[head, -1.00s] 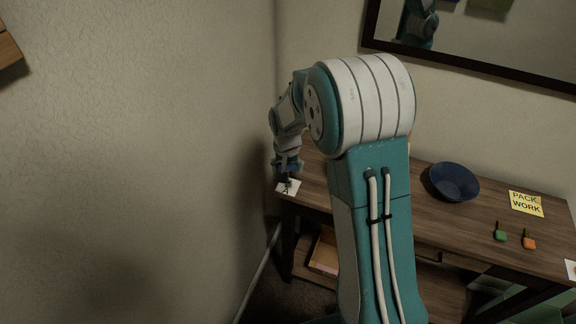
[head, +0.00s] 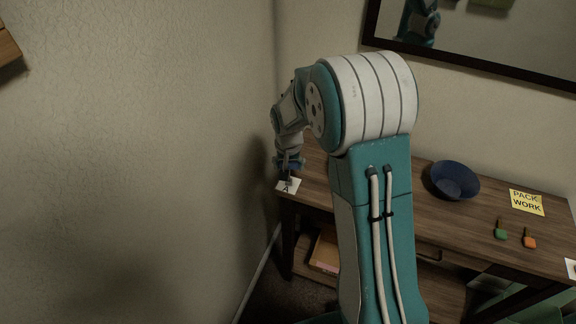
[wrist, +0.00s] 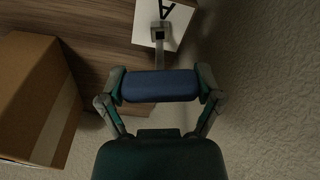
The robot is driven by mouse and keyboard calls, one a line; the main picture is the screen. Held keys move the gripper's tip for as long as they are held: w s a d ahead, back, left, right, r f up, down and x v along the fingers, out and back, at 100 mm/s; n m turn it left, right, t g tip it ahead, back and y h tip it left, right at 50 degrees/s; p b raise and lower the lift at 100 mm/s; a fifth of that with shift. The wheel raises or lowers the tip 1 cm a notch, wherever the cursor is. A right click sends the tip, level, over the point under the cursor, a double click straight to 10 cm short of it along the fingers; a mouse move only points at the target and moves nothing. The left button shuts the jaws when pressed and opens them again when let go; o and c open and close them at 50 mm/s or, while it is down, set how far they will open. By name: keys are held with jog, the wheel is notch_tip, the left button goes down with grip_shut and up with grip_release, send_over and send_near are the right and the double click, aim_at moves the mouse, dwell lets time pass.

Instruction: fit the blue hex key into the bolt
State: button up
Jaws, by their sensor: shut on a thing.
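The blue hex key (wrist: 160,86) is in my gripper (wrist: 160,90), its thick blue handle lying across between the two fingers in the wrist view. Its grey shank runs away from the handle to the bolt (wrist: 160,32), a small grey square-looking piece on a white card marked A (wrist: 180,30). The shank's end meets the bolt in the picture; I cannot tell whether it is seated inside. In the head view my gripper (head: 289,164) is just above the card (head: 288,186) at the desk's left end, and the bolt is hard to make out.
A cardboard box (wrist: 30,95) stands close on the left in the wrist view; a textured wall (wrist: 265,90) is on the right. On the desk (head: 400,215) are a blue bowl (head: 455,180), a yellow sign (head: 526,202), and green (head: 501,234) and orange (head: 530,242) handled tools.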

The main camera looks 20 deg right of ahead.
jog(key=shift+f, duration=1.1)
dwell(0.6)
jog(key=o, duration=0.9)
jog(key=r, duration=0.8)
jog(key=s+r, duration=0.1)
jog(key=r, duration=0.3)
jog(key=shift+s+a, duration=0.1)
jog(key=shift+a, duration=0.2)
